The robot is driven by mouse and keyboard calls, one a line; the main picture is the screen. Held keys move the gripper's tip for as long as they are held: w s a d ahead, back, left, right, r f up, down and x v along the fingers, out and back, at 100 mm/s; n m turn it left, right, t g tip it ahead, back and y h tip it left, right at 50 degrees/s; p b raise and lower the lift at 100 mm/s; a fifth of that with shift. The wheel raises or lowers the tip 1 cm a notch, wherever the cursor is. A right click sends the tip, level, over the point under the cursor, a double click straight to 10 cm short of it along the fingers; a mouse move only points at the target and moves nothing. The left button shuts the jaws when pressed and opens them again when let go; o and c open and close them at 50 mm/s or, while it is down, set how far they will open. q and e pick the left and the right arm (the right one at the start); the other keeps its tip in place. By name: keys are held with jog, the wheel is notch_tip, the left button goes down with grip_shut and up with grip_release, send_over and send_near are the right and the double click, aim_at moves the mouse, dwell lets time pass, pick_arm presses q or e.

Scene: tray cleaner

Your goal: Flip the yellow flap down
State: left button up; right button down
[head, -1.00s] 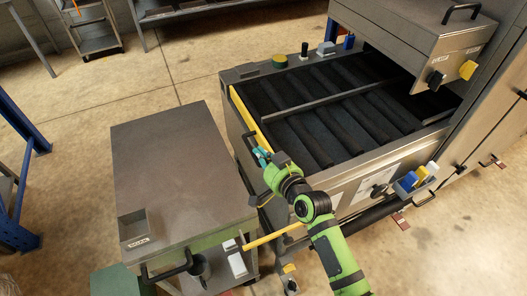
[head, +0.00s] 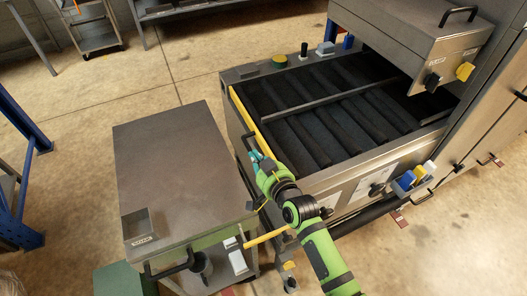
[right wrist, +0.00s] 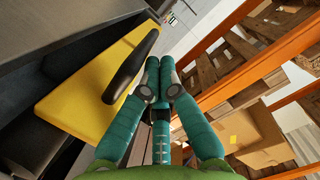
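The yellow flap (head: 246,117) stands as a narrow upright strip along the left edge of the machine's black roller bed. In the right wrist view the flap (right wrist: 85,80) is a broad yellow panel with a black handle (right wrist: 130,68) on it. My right gripper (head: 256,157) is at the near end of the flap, on its outer side. Its teal fingers (right wrist: 158,78) are together, with nothing visible between them. They are beside the handle; I cannot tell whether they touch it. My left gripper is out of view.
A metal cart (head: 170,165) stands close to the left of the machine, leaving a narrow gap. The machine's front panel (head: 350,190) is near my right arm. Shelving with boxes (right wrist: 250,125) shows in the right wrist view. Floor behind the cart is clear.

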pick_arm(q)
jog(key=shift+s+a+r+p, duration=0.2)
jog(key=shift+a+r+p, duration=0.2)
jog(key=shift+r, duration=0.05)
pick_arm(e)
jog(key=shift+s+a+f+n+h, duration=0.2)
jog(key=shift+a+f+n+h, duration=0.15)
jog(key=shift+f+n, duration=0.2)
jog(key=shift+s+a+f+n+h, duration=0.2)
jog(key=shift+a+f+n+h, duration=0.1)
jog(key=shift+f+n, duration=0.25)
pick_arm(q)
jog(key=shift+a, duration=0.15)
pick_arm(e)
jog(key=shift+s+a+f, duration=0.1)
jog(key=shift+a+f, duration=0.2)
jog(key=shift+f, duration=0.05)
dwell(0.8)
dwell(0.4)
